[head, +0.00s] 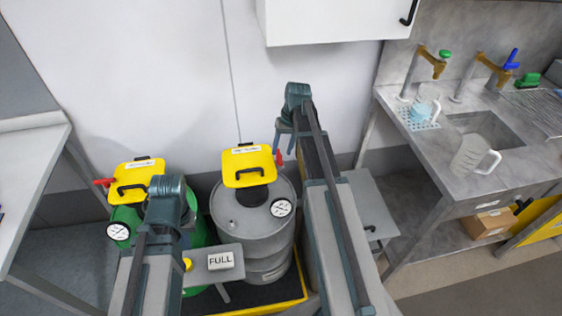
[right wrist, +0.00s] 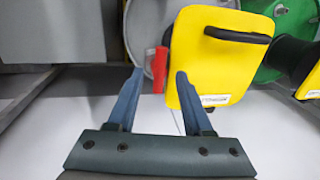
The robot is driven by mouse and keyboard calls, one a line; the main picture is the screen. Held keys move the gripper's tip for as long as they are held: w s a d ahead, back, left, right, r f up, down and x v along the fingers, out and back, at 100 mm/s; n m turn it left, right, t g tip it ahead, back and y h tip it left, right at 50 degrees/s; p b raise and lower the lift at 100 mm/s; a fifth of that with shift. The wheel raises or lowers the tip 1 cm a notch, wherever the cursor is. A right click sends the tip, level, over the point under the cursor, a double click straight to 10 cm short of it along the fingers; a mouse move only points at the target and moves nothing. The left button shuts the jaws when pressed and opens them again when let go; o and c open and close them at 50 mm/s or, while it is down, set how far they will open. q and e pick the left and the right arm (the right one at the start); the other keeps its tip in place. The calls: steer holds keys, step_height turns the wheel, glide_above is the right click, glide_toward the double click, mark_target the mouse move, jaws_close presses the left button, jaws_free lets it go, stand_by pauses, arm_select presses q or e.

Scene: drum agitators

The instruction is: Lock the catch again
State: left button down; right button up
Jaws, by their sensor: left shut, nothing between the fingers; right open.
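The grey drum (head: 240,225) carries a yellow agitator head (head: 248,166) with a black handle. A red catch (head: 278,157) sits at the head's right side; it also shows in the right wrist view (right wrist: 159,70). My right gripper (head: 284,141) is open beside this catch. In the right wrist view its fingertips (right wrist: 158,72) lie either side of the catch; contact cannot be told. The green drum (head: 196,232) has a similar yellow head (head: 136,183) with a red catch (head: 104,182) on its left. My left gripper (head: 187,212) is shut and empty, in front of the green drum, partly hidden by its wrist.
A "FULL" sign (head: 220,261) sits on a grey plate in front of the grey drum. The drums stand in a yellow-edged tray (head: 291,301). A sink bench (head: 450,145) with jugs is on the right; a white cabinet (head: 335,20) hangs above.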

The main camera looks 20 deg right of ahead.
mark_target(279, 157)
steer(key=shift+a+f+b, duration=0.15)
steer(key=shift+f+b, duration=0.3)
steer(key=shift+f, duration=0.3)
steer(key=shift+a+f+b, duration=0.15)
steer(key=shift+f+b, duration=0.3)
steer(key=shift+f, duration=0.25)
arm_select(q)
step_height(279, 157, down, 3)
steer(key=shift+r, duration=0.1)
arm_select(e)
jaws_close()
